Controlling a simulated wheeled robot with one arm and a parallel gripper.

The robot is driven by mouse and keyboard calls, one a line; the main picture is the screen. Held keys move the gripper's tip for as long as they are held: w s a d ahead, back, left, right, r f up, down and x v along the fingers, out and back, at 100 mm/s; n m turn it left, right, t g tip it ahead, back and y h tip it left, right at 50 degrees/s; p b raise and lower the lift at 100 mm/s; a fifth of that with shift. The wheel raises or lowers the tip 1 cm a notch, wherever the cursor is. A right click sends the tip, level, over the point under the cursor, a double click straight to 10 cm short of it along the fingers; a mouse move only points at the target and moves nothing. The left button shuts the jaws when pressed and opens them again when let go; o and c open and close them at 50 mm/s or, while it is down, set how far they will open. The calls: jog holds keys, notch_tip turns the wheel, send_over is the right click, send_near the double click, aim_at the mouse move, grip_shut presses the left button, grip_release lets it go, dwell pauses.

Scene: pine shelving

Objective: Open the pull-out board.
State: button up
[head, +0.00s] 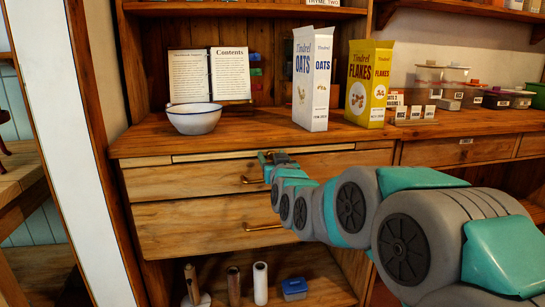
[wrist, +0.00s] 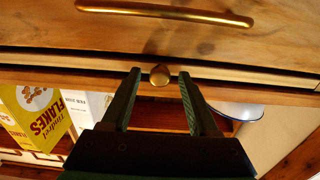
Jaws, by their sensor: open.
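The pull-out board (head: 215,156) shows as a thin pale strip under the countertop, above the top drawer, with its front about flush with the cabinet. In the wrist view, which is upside down, its front edge (wrist: 255,79) runs across the picture. A small round brass knob (wrist: 160,75) sits on that edge. My gripper (head: 265,157) is at the board's front. Its two fingers are open, one on each side of the knob, with a visible gap on both sides. In the head view the gripper hides the knob.
The top drawer (head: 190,181) below has a brass bar handle (wrist: 170,12) close to my gripper. On the countertop stand a white bowl (head: 194,118), an open book (head: 210,75), an oats box (head: 312,80) and a yellow flakes box (head: 368,85).

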grip_shut()
dwell(0.5)
dwell(0.9)
